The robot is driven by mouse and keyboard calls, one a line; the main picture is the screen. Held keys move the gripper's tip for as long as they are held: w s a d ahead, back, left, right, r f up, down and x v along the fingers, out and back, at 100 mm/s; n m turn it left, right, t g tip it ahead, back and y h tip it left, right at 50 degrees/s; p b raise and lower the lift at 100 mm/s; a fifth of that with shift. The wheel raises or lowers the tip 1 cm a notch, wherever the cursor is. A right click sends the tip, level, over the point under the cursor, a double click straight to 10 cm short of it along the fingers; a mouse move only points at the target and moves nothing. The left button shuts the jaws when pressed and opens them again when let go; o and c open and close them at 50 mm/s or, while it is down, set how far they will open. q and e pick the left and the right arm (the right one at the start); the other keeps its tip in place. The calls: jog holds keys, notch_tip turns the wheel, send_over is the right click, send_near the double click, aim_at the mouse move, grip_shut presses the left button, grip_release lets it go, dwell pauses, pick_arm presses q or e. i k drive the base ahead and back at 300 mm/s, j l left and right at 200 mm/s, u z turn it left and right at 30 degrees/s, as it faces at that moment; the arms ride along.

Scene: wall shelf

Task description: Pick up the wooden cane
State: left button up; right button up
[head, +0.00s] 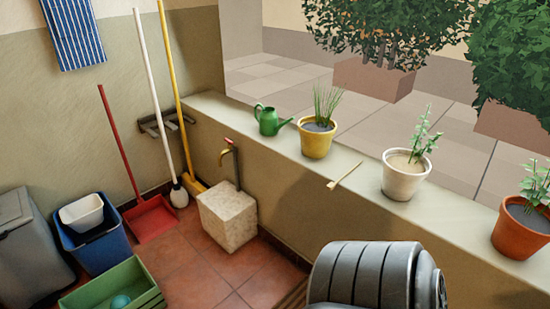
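Nothing in the head view is clearly a full-length wooden cane. A short, thin, light wooden stick (345,176) lies on the ledge (290,150) between the yellow pot and the white pot, its near end slightly thicker and over the ledge's inner edge. I cannot tell whether it is the cane. Neither of my grippers is in view. A grey ribbed part at the bottom, right of centre, looks like mine and hides the floor and wall behind it.
On the ledge stand a green watering can (268,120), yellow pot (316,139), white pot (405,176) and orange pot (520,228). A stone block (228,217) with a tap, long-handled tools (148,90), a blue bin (98,247) and a green crate (105,285) crowd the left.

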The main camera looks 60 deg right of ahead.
aim_at(332, 186)
jog(key=z, duration=2.5)
